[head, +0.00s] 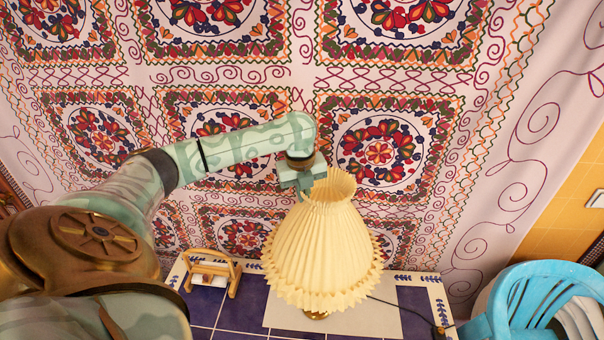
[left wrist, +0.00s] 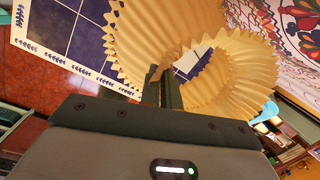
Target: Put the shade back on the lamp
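The lamp shade (head: 322,245) is cream, pleated and flared, with its narrow opening up. In the head view it is upright or slightly tilted above the table. My left gripper (head: 304,184) is at the left of its top rim. In the left wrist view the gripper's two fingers (left wrist: 163,90) are close together on the pleated wall of the shade (left wrist: 240,75), shut on it. A small brass part of the lamp (head: 316,315) shows under the shade's lower edge. The rest of the lamp is hidden, so I cannot tell whether the shade rests on it. My right gripper is not in view.
The blue-tiled table (head: 235,316) has a pale mat (head: 380,318) under the lamp. A small wooden stand (head: 212,272) is left of the shade. A dark cord runs right across the table. A blue chair (head: 530,295) stands at the right. Patterned fabric hangs behind.

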